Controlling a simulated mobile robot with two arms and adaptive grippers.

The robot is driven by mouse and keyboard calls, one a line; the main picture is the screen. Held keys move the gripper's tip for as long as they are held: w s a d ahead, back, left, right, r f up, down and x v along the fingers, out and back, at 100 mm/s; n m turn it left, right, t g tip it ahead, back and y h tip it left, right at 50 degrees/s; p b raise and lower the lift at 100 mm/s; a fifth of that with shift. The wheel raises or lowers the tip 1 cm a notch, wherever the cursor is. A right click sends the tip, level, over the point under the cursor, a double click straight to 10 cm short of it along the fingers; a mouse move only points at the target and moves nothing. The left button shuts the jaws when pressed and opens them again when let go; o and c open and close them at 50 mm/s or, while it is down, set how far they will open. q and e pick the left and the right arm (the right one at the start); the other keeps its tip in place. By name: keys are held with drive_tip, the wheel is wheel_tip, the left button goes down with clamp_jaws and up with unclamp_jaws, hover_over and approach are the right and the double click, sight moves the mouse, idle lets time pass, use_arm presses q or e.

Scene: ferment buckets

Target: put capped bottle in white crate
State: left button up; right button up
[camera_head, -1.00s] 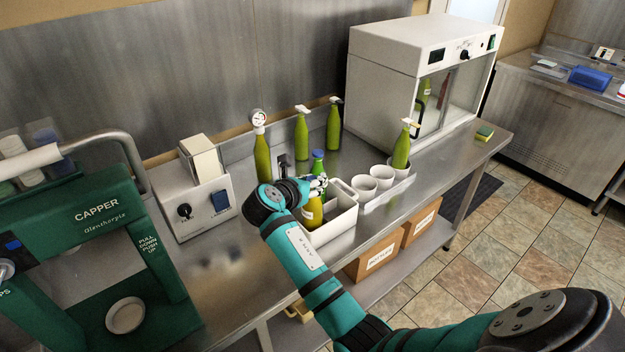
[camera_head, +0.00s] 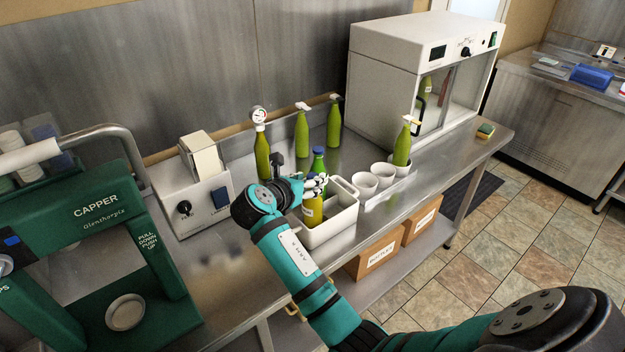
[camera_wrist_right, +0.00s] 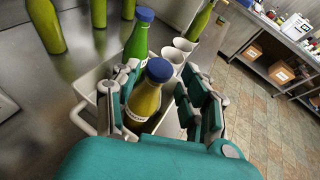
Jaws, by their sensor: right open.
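A yellow-green bottle with a blue cap (camera_wrist_right: 148,100) stands in the front part of the white crate (camera_head: 337,228); its body also shows in the head view (camera_head: 312,211), where my gripper hides its cap. A green bottle with a blue cap (camera_head: 319,163) stands upright behind it, seemingly in the crate too; it also shows in the wrist view (camera_wrist_right: 137,42). My right gripper (camera_head: 318,184) is open, with its fingers on either side of the yellow-green bottle in the wrist view (camera_wrist_right: 168,112). My left gripper is out of view.
White cups (camera_head: 367,185) and a bottle with a tap-like top (camera_head: 402,146) stand right of the crate. Several green bottles (camera_head: 302,133) line the back. A sealer-like machine (camera_head: 193,198) and the green capper (camera_head: 95,215) are left. A white cabinet (camera_head: 395,80) stands behind right.

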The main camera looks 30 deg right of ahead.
drive_tip(key=b+v, duration=0.1)
drive_tip(key=v, duration=0.8)
